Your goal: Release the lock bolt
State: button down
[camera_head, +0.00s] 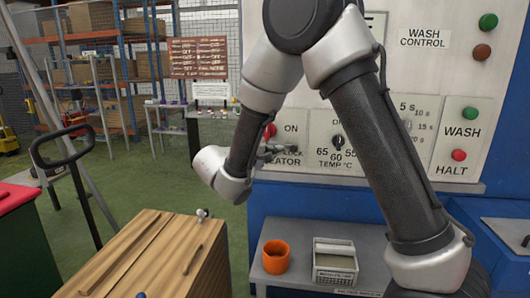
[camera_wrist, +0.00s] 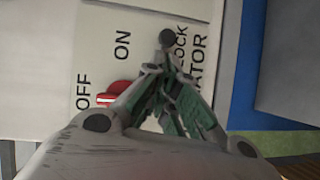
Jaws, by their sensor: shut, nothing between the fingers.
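A dark round knob (camera_wrist: 168,38), apparently the lock bolt, is on the isolator panel beside the partly covered word LOCK in the wrist view. My gripper (camera_wrist: 168,70) is shut and empty. Its fingertips are just below the knob in that picture; I cannot tell whether they touch it. The red isolator handle (camera_wrist: 112,92) is partly hidden behind a finger, between the OFF and ON labels. In the head view my gripper (camera_head: 276,150) is at the panel's lower left, and part of the red handle (camera_head: 270,131) shows above it. The knob cannot be made out there.
A temperature dial (camera_head: 337,142) is right of the isolator. Below, a grey shelf (camera_head: 300,284) holds an orange cup (camera_head: 276,256) and a grey bin (camera_head: 335,262). A wooden crate (camera_head: 150,255) stands at lower left. Green floor is open behind it.

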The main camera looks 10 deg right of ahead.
aim_at(291, 147)
jog(key=shift+x, duration=1.4)
jog(key=shift+s+d, duration=0.35)
jog(key=shift+d, duration=0.5)
